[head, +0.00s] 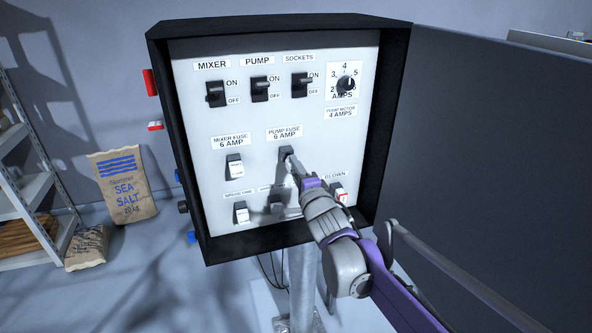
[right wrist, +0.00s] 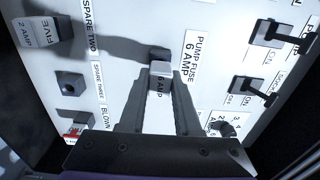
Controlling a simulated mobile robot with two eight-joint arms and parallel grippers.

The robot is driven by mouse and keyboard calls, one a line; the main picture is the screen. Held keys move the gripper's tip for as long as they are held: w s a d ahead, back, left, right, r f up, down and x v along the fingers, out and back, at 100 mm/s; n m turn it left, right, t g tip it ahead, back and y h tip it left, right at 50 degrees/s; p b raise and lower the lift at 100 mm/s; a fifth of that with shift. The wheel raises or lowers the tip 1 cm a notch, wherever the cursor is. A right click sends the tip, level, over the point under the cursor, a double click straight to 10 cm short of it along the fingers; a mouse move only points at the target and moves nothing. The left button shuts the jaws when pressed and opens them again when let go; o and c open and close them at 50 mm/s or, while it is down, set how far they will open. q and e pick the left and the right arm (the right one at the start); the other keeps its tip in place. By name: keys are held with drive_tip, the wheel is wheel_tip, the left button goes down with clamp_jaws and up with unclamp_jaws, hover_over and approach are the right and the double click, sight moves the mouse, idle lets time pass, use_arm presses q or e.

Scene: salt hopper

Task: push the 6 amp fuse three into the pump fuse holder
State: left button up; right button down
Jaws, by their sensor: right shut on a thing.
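The pump fuse holder (head: 286,152) is a dark block under the PUMP FUSE 6 AMP label on the pale panel. It also shows as a dark block in the right wrist view (right wrist: 158,52). My right gripper (head: 293,163) reaches up from the lower right to the holder. In the right wrist view its fingers (right wrist: 160,80) are shut on a pale fuse (right wrist: 160,69) with "6 AMP" lettering below it. The fuse lies end-on at the holder and appears to touch it. How deep it sits cannot be told. My left gripper is not in view.
The mixer fuse (head: 235,166) sits left of the pump holder. Spare one (head: 241,212) is below; the spare three holder (right wrist: 69,84) looks empty. A red-marked fuse (right wrist: 76,127) is at BLOWN. Switches (head: 260,88) and a dial (head: 346,86) are above. The dark cabinet door (head: 490,150) stands open right.

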drive_tip(key=shift+x, duration=1.4)
drive_tip(key=shift+c, duration=0.2)
unclamp_jaws()
idle(0.4)
drive_tip(key=b+v, duration=0.2)
drive_tip(key=v, duration=0.4)
idle(1.0)
drive_tip(key=v, duration=1.1)
drive_tip(key=shift+b, duration=0.45)
